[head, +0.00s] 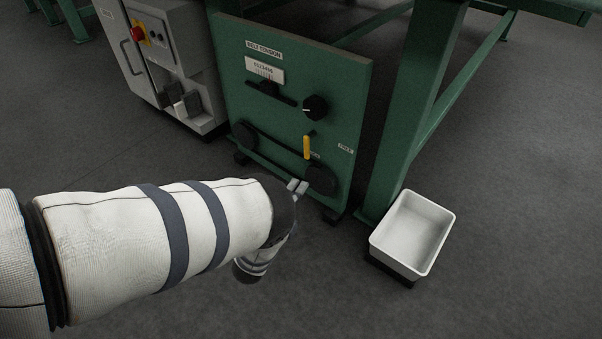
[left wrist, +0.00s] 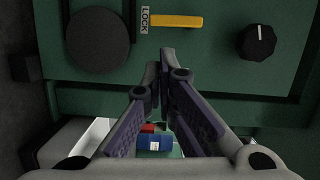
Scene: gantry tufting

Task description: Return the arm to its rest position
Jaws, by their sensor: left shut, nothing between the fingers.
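My left arm comes in from the left in the head view. Its gripper (head: 297,187) is in front of the lower part of the green belt tension panel (head: 280,120), close to a black round disc (head: 321,180). In the left wrist view the fingers (left wrist: 165,62) are together at the tips with nothing between them. A yellow lever (head: 307,147) on the panel is apart from the gripper. In the left wrist view the lever (left wrist: 176,21) lies beside the LOCK label (left wrist: 145,18). My right gripper is not in view.
A black knob (head: 315,107) is above the lever. A grey cabinet with a red button (head: 137,34) stands at the left. A green post (head: 412,100) and a white bin (head: 401,262) are at the right. A blue labelled object (left wrist: 153,143) shows behind the fingers. The front floor is clear.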

